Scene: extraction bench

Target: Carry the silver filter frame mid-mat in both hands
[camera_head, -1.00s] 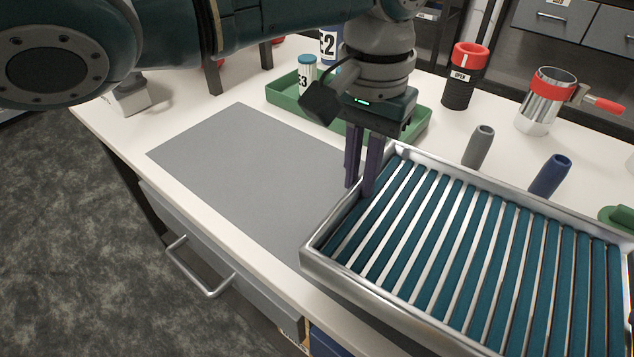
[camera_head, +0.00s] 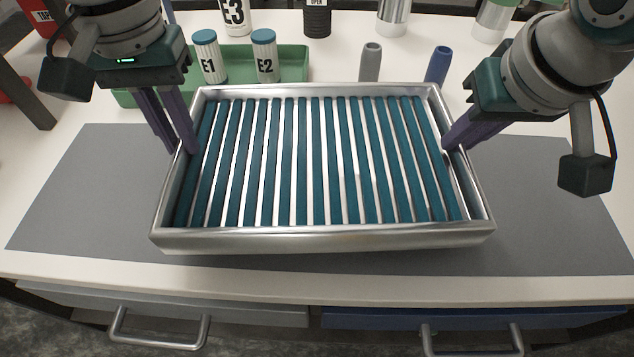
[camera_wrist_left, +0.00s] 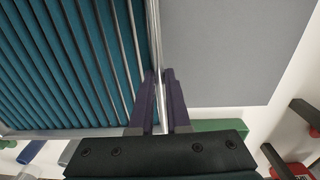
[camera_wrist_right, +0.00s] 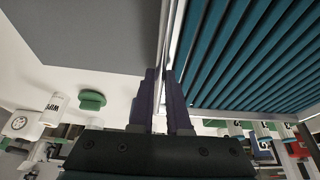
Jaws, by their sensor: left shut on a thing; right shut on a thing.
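The silver filter frame (camera_head: 325,238), a metal tray-like frame with teal slats, is over the middle of the grey mat (camera_head: 72,190). My left gripper (camera_head: 182,150) is shut on its left wall, and my right gripper (camera_head: 452,147) is shut on its right wall. In the left wrist view the fingers (camera_wrist_left: 160,100) straddle the thin rim. In the right wrist view the fingers (camera_wrist_right: 165,98) also straddle the rim. The frame looks nearly level. I cannot tell exactly how far it is above the mat, whose middle it hides.
Behind the frame is a green tray (camera_head: 293,62) with bottles E1 (camera_head: 208,58) and E2 (camera_head: 265,55). A grey handle (camera_head: 370,62) and a blue handle (camera_head: 438,65) stand close to the frame's back edge. Mat shows bare at both sides. Drawers (camera_head: 160,312) lie below the front edge.

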